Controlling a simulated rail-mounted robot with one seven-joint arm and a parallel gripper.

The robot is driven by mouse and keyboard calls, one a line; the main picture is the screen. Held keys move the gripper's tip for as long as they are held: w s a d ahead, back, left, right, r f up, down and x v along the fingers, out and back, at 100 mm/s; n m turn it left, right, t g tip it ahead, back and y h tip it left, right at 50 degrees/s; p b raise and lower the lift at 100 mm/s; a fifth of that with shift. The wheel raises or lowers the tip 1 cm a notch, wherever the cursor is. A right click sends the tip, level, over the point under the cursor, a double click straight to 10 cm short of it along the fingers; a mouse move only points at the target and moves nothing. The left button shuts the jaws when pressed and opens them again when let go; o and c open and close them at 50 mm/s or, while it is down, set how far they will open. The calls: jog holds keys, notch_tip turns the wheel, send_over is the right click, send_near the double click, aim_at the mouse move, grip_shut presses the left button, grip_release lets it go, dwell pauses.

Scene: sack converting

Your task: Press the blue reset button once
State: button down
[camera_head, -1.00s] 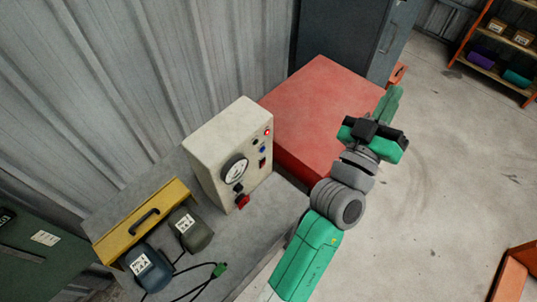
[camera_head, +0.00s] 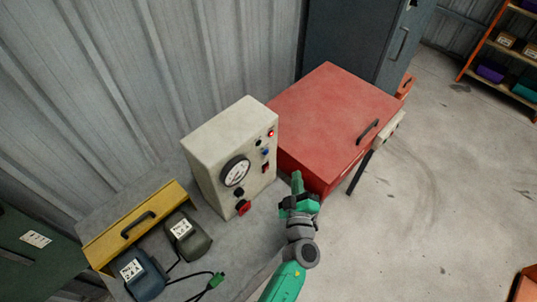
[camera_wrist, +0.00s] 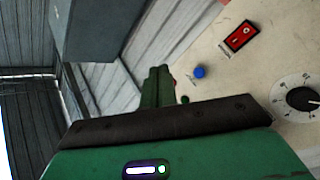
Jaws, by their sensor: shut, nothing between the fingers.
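The blue reset button (camera_head: 265,152) is on the front panel of a cream control box (camera_head: 222,140), in the column right of the dial gauge. In the wrist view the blue button (camera_wrist: 199,72) stands out from the cream panel, just right of my fingertips. My gripper (camera_head: 297,182) is shut and empty. In the head view it is in front of the box's right side, below the button in the picture. In the wrist view the shut fingers (camera_wrist: 158,86) point toward the panel's edge, left of the button. I see no contact with the button.
A red rocker switch (camera_wrist: 241,36) and a black knob (camera_wrist: 300,98) are near the button. A lit red lamp (camera_head: 271,133) is above it. A red cabinet (camera_head: 335,115) stands right of the box.

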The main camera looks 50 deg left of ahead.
aim_at(266, 152)
jog(key=shift+f, duration=0.15)
jog(key=a+b, duration=0.3)
jog(key=a, duration=0.6)
jog(key=shift+s+b, duration=0.4)
dwell(1.8)
jog(key=shift+a, duration=0.35)
jog(key=shift+a+b, duration=0.3)
jog(key=shift+a, duration=0.15)
dwell(0.5)
jog(key=shift+d, duration=0.1)
jog(key=shift+d+p, duration=0.55)
jog(key=shift+d, duration=0.2)
jog(key=shift+d, duration=0.1)
